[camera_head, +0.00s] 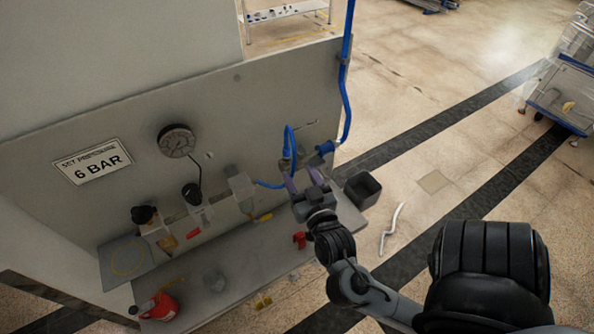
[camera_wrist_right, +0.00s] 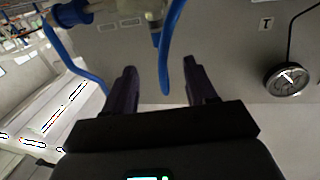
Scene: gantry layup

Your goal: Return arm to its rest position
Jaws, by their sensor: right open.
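My right gripper (camera_head: 304,180) is in front of the grey panel, close to the blue hose fittings at the panel's right side. In the right wrist view its two dark purple fingers (camera_wrist_right: 159,70) stand apart with nothing clearly held between them. A blue hose (camera_wrist_right: 168,75) hangs in view between and beyond the fingers; I cannot tell whether it touches them. In the head view my right arm reaches in from the lower right. My left gripper is not in view.
The panel (camera_head: 270,100) carries a pressure gauge (camera_head: 176,141), a "6 BAR" sign (camera_head: 92,162) and several valve parts. A shelf (camera_head: 225,270) lies below, with a red container (camera_head: 158,307). A dark bin (camera_head: 362,189) is right of the gripper. Open floor (camera_head: 450,130) extends right.

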